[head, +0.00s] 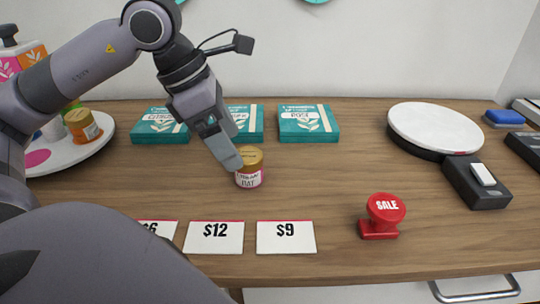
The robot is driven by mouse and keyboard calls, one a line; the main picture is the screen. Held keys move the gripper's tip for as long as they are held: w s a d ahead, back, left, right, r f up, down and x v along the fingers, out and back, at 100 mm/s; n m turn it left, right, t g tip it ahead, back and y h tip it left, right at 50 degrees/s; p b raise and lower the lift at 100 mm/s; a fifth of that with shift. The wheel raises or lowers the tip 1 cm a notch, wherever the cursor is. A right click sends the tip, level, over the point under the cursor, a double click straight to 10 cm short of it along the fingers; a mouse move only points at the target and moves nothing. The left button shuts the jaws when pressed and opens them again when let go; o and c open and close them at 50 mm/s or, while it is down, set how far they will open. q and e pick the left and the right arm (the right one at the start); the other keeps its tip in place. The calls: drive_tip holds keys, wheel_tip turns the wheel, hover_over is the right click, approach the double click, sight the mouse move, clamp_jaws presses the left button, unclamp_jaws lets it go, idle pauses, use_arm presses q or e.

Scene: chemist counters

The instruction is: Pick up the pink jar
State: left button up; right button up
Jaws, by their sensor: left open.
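Another gold-lidded jar (83,127) with an orange label stands on the round white tray (48,161) at the left. My right gripper is not in view.
Teal boxes (308,124) lie behind the jar. Price cards (286,237) stand in front. A red SALE stamp (382,216), a round white plate (435,128) and a black device (476,184) are at the right. The counter right of the jar is clear.

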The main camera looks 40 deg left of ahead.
sight(243, 155)
use_arm(q)
drive_tip(key=shift+w, duration=0.3)
drive_tip(key=shift+w+f, duration=0.15)
drive_tip(key=shift+f, duration=0.2)
drive_tip(key=x, duration=0.6)
drive_tip(key=shift+w+f+b, duration=0.15)
drive_tip(key=shift+w+b, duration=0.05)
drive_tip(key=shift+b, duration=0.15)
drive_tip(key=c, duration=1.1)
